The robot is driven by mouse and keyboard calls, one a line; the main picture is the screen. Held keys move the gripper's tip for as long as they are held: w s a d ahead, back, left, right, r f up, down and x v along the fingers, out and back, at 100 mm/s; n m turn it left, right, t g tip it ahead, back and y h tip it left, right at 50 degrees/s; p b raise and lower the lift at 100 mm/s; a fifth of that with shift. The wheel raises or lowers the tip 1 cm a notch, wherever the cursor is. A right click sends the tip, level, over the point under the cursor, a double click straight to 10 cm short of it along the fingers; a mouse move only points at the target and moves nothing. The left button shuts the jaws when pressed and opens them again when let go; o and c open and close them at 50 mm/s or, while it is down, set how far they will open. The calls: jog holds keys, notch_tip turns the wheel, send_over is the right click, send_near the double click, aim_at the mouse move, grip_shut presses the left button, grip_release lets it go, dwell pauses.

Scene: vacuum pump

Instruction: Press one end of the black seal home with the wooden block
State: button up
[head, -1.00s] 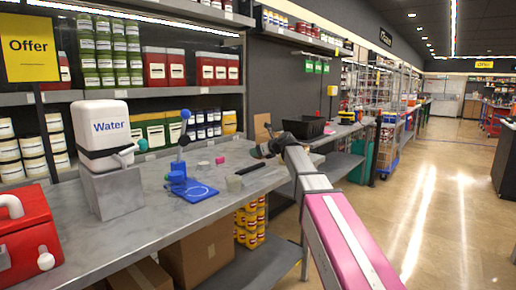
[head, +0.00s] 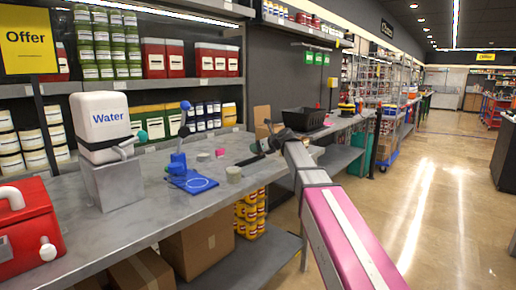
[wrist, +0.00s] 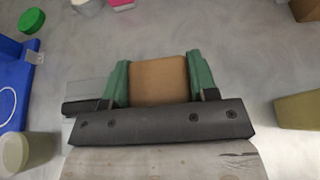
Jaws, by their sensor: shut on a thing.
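My gripper (wrist: 158,82) has green fingers shut on a brown wooden block (wrist: 158,78) in the wrist view, with bare grey bench around it. In the head view my gripper (head: 262,146) is small and dark, over the right part of the bench, right of the blue pump (head: 180,165). The pump has an upright post and a flat base with a pale ring. Part of this blue base shows at the left edge of the wrist view (wrist: 12,85). I cannot make out the black seal in either view.
On the grey bench (head: 150,208) stand a white water container (head: 106,125), a red case (head: 30,232), a small greyish-green cup (head: 233,174) and a pink piece (head: 220,152). A black basket (head: 304,120) is beyond my arm. A green disc (wrist: 31,20) lies near the pump base.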

jog(key=shift+f, duration=0.4)
dwell(2.6)
jog(key=shift+r, duration=3.05)
